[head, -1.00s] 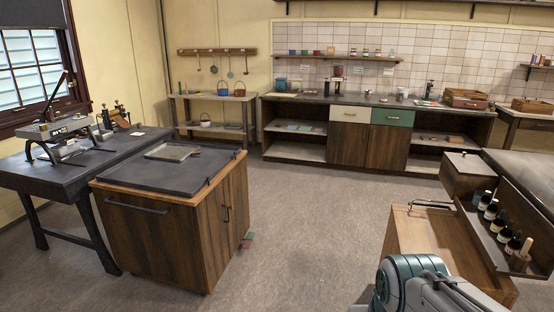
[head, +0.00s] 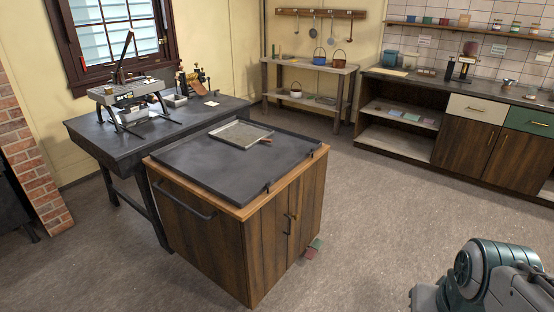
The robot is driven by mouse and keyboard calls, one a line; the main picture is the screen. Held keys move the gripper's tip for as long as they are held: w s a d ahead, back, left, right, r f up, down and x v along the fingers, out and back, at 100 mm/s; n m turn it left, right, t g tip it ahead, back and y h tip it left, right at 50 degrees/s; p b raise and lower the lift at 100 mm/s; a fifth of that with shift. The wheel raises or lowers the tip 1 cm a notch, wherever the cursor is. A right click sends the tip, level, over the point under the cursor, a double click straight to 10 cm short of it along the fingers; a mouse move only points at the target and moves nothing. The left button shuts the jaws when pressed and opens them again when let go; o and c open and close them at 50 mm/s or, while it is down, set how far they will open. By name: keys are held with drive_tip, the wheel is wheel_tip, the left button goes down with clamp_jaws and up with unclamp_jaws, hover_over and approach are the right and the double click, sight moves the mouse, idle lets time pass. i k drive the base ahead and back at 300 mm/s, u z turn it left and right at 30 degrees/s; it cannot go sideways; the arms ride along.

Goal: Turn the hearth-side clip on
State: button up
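A wooden cabinet (head: 275,235) stands in the middle with a dark flat top (head: 195,170) on it. Two small dark clip-like pieces sit on the top's right-hand edge, a nearer one (head: 268,186) and a farther one (head: 311,153). They are too small to tell whether either is on or off. A brick hearth surround (head: 30,160) shows at the left edge, beyond the cabinet's left side. My arm shows at the lower right, apart from the cabinet. My gripper's fingers are not in view.
A shallow tray (head: 238,133) lies on the dark top. A dark bench (head: 110,148) with a press (head: 130,98) stands behind and left of the cabinet. The floor (head: 370,215) to the right is clear.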

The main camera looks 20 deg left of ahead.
sight(268, 184)
drive_tip(key=u, duration=0.8)
drive_tip(key=i, duration=1.7)
drive_tip(key=u, duration=0.9)
